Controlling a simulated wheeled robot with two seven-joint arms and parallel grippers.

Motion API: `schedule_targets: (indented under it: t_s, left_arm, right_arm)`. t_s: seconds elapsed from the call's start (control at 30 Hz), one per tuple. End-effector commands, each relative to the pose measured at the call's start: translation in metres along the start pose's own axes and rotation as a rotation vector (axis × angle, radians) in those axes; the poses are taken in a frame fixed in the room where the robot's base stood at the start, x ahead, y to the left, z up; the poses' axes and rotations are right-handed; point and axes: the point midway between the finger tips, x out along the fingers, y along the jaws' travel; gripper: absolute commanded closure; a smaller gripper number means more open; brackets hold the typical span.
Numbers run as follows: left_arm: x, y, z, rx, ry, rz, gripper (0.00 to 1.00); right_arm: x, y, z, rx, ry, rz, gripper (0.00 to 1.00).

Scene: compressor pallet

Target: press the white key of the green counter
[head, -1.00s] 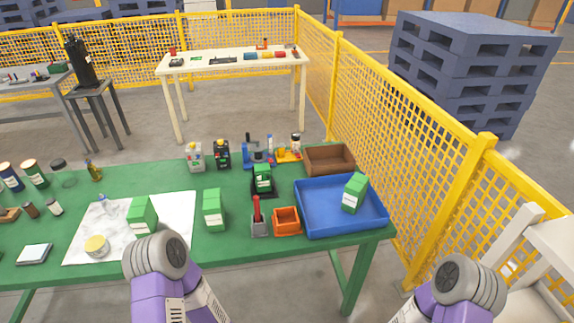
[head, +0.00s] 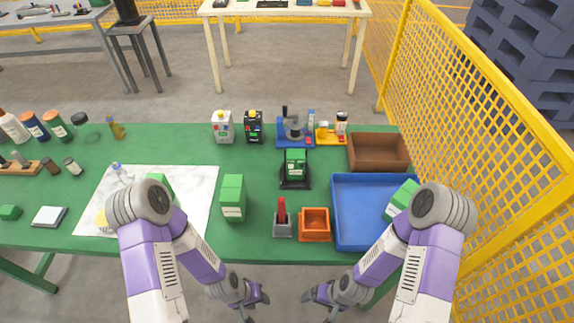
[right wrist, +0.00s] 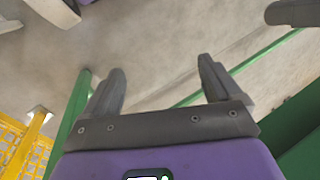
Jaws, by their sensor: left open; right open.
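No green counter with a white key can be made out for certain. A green block-like thing with a white patch (head: 296,163) stands on a black base at the middle of the green table; its details are too small to tell. My left gripper (head: 256,304) is open and empty, low in front of the table's front edge. My right gripper (head: 318,303) is open and empty beside it, also off the table; its spread fingers show in the right wrist view (right wrist: 162,75) over bare floor.
Green cartons (head: 232,197) stand on the green table (head: 265,180), one in a blue tray (head: 350,240). An orange bin (head: 315,236) and a red-handled thing (head: 281,215) sit near the front edge. A brown tray (head: 378,167) is behind. Yellow fence (head: 480,110) runs along the right.

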Motion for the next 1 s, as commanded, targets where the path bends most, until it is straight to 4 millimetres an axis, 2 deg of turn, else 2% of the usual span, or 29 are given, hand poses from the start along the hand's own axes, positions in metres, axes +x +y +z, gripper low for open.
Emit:
schedule_targets:
  t_s: [0.47, 1.0]
  left_arm:
    - [0.0000, 0.0001, -0.0004, 0.000, 0.001, 0.000, 0.57]
    - [0.0001, 0.0000, -0.0004, 0.000, 0.001, 0.000, 0.57]
  right_arm:
    - [0.0000, -0.0001, -0.0006, 0.000, 0.001, 0.000, 0.09]
    - [0.0000, -0.0002, -0.0006, 0.000, 0.001, 0.000, 0.90]
